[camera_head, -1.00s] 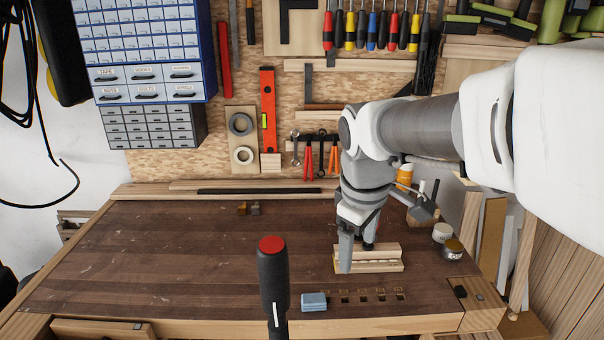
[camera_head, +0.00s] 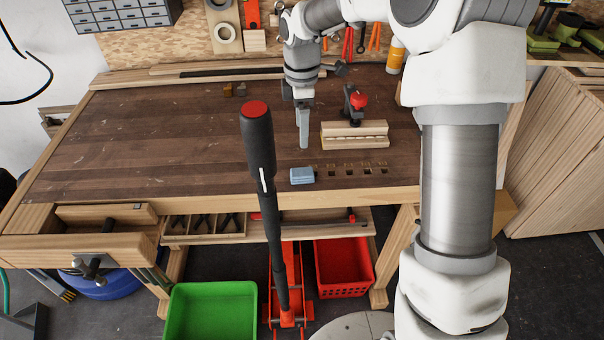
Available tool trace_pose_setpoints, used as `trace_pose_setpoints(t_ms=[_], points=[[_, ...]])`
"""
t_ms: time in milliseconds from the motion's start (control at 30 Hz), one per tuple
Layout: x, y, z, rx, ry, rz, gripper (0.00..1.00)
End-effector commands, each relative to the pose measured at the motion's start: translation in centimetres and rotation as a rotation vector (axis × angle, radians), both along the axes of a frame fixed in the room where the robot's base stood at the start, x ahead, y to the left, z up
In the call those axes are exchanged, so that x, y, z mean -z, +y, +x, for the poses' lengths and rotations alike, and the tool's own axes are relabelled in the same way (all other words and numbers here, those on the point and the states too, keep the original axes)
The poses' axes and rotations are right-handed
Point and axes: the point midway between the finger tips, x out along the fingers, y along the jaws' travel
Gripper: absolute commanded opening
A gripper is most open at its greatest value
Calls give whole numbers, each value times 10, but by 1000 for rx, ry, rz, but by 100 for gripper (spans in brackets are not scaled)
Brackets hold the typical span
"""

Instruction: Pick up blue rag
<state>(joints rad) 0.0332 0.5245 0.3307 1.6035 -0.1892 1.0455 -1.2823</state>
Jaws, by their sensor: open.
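The blue rag (camera_head: 302,175) is a small folded light-blue block lying near the front edge of the workbench (camera_head: 120,160). My gripper (camera_head: 303,146) points straight down just behind the rag, a short way from it and not touching it. One grey finger shows clearly; the other is hidden behind it or lined up with it. The jaws are open and nothing is seen between them. The exact height of the fingertips above the bench is hard to tell.
A black handle with a red top (camera_head: 258,140) rises in front, close left of the rag. A wooden block (camera_head: 355,142) and a red-knobbed clamp (camera_head: 356,102) stand to the right. Square holes line the front edge. A green crate (camera_head: 210,312) and a red crate (camera_head: 342,268) sit below.

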Motion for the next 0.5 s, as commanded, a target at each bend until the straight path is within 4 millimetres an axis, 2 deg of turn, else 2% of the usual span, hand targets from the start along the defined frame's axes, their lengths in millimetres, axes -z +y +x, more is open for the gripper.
trace_pose_setpoints(t_ms=[33, 300, 500], points=[[15, 0, -1, 0, 5, 0, 80], [70, 0, -1, 0, 3, 0, 80], [90, 0, -1, 2, 1, 0, 80]])
